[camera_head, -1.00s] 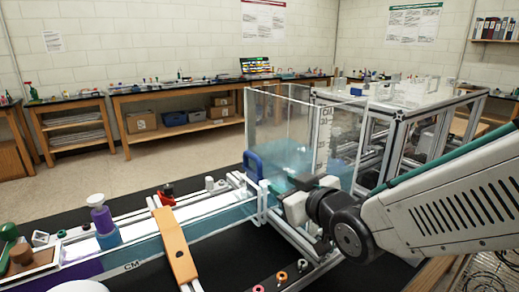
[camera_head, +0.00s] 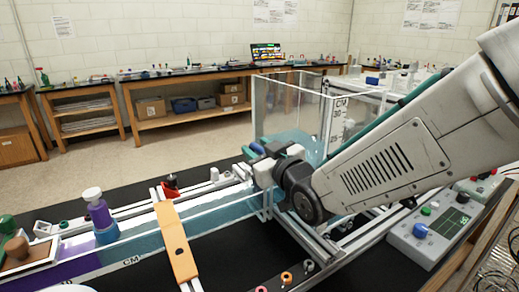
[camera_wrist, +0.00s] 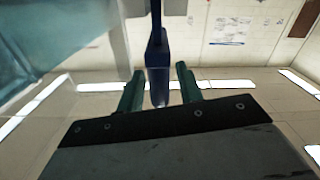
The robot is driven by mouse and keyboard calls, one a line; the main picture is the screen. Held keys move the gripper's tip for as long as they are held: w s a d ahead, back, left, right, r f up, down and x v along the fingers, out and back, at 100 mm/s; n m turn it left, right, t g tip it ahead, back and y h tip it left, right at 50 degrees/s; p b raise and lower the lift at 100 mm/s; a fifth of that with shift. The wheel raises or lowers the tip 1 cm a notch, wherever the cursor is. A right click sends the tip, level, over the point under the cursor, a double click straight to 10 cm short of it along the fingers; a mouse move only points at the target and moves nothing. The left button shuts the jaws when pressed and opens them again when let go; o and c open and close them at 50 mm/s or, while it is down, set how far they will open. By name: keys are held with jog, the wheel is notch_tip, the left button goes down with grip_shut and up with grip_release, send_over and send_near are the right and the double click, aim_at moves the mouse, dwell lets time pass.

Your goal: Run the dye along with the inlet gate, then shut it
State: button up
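The inlet gate's blue handle (camera_head: 257,148) shows at the flume's tank end, partly hidden by my gripper (camera_head: 262,160). In the wrist view the blue handle (camera_wrist: 157,75) stands between the two green fingers of my gripper (camera_wrist: 159,85). The fingers are open, with a gap on each side of the handle. The clear flume channel (camera_head: 150,243) holds blue-green water on the right. Purple dye (camera_head: 75,268) fills its left end. A purple bottle with a white cap (camera_head: 98,210) stands by the channel's left part. The gate's lower part is hidden.
A clear tank (camera_head: 285,105) stands behind my gripper. An orange bar (camera_head: 175,243) crosses the channel. A control box (camera_head: 435,232) with green and blue knobs and a small display sits at the right. Benches line the back wall.

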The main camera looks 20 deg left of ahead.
grip_shut()
jog(key=shift+f, duration=1.15)
grip_release()
jog(key=shift+r, duration=0.1)
jog(key=v, duration=0.8)
